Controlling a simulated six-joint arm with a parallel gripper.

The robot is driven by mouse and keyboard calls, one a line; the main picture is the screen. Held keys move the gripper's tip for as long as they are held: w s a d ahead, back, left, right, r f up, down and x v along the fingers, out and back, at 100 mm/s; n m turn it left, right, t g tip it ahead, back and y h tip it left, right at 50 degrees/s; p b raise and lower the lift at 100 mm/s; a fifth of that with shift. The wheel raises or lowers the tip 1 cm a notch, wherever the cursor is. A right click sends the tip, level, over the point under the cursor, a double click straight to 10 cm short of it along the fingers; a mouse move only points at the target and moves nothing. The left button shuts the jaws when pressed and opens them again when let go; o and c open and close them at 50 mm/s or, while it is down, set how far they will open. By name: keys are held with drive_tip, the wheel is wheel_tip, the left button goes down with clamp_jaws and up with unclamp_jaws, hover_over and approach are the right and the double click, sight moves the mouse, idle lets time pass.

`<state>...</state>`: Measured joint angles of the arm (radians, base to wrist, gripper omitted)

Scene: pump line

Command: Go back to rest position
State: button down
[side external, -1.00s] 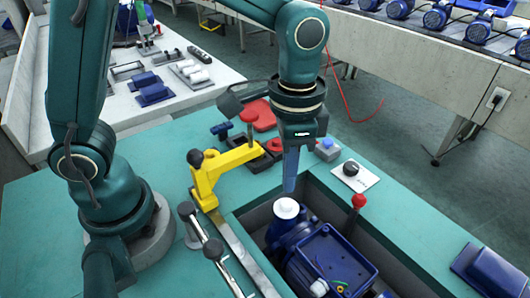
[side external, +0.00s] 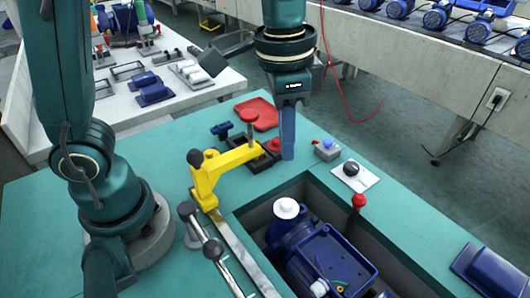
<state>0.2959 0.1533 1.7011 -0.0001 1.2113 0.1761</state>
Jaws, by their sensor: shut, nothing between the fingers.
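My gripper (side external: 288,155) hangs from my arm with its blue fingers shut and pointing down. Nothing shows between them. It is above the far side of the green workbench (side external: 140,180), and in the picture its tips overlap the bench top just right of the small dark holder with a red part (side external: 272,146). The gap between the tips and the bench cannot be judged. A blue pump (side external: 315,250) with a white cap (side external: 286,208) sits in the recess in front of my gripper, clear of it.
A yellow clamp arm (side external: 222,168) stands left of the recess. A red-knobbed lever (side external: 358,200), a dial plate (side external: 353,176) and a button box (side external: 327,149) stand to the right. A red piece (side external: 257,113) lies behind. A dark blue part (side external: 490,268) lies at lower right.

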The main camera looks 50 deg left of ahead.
drive_tip(key=s+a+n+t, duration=0.4)
drive_tip(key=s+a+n, duration=0.1)
drive_tip(key=s+a, duration=0.2)
drive_tip(key=shift+s+a+r+t, duration=0.2)
drive_tip(key=shift+s+a+t, duration=0.15)
drive_tip(key=shift+s, duration=0.5)
